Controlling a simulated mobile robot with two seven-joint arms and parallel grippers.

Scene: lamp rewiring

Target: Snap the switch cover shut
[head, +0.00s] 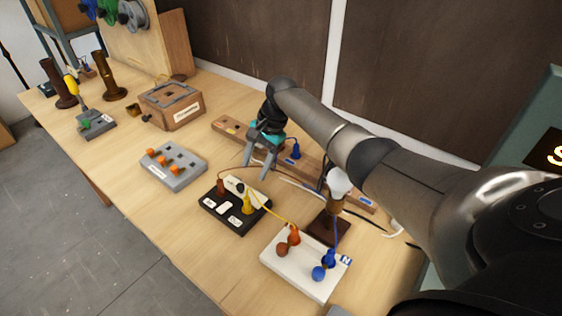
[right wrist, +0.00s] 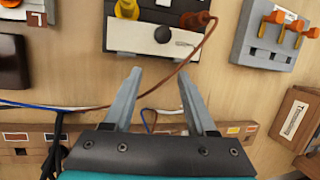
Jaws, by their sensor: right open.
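The switch is a black block (head: 226,218) on the bench with a white cover (head: 257,194) along its far side. The cover has a black round knob and appears raised, standing off the block; its exact angle is hard to tell. In the right wrist view the white cover (right wrist: 130,38) lies beyond my fingertips, with the knob (right wrist: 162,34) facing me. A brown wire and a yellow wire run from the block's plugs. My right gripper (head: 255,172) is open and empty, just behind the cover and apart from it; it also shows in the right wrist view (right wrist: 158,72). My left gripper is out of view.
A white terminal block (head: 305,279) with orange and blue plugs sits nearer, and a lamp bulb on a brown base (head: 325,230) stands right. A grey block with orange levers (head: 173,167) is left. A long wooden rail (head: 232,128) lies behind. Bare bench surrounds the switch's left side.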

